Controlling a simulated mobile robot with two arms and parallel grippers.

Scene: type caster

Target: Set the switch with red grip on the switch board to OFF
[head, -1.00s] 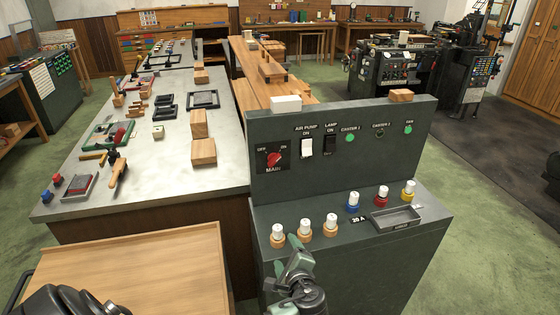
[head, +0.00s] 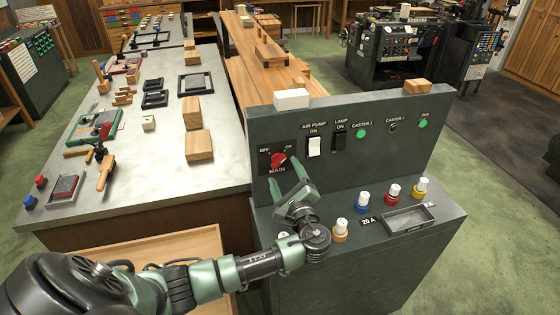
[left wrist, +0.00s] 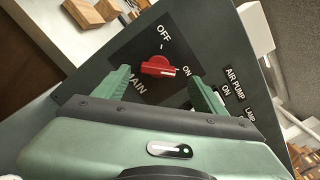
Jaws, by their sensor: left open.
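The switch board (head: 350,130) is a dark upright panel on a dark cabinet. Its red-grip switch (head: 278,160), labelled MAIN, sits at the panel's left side. In the left wrist view, the red grip (left wrist: 157,66) has its white mark towards ON, with OFF printed at the other side. My left gripper (head: 284,172) is open in front of the switch, with its green fingers pointing at it. In the left wrist view, the grip appears in the gap between the fingers (left wrist: 162,88), and no contact shows. My right gripper is not in view.
A white rocker switch (head: 314,146) for the air pump and a black lamp switch (head: 339,138) are right of the red grip. Fuses and a grey tray (head: 408,219) stand on the cabinet ledge. A white block (head: 292,99) lies on the panel's top.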

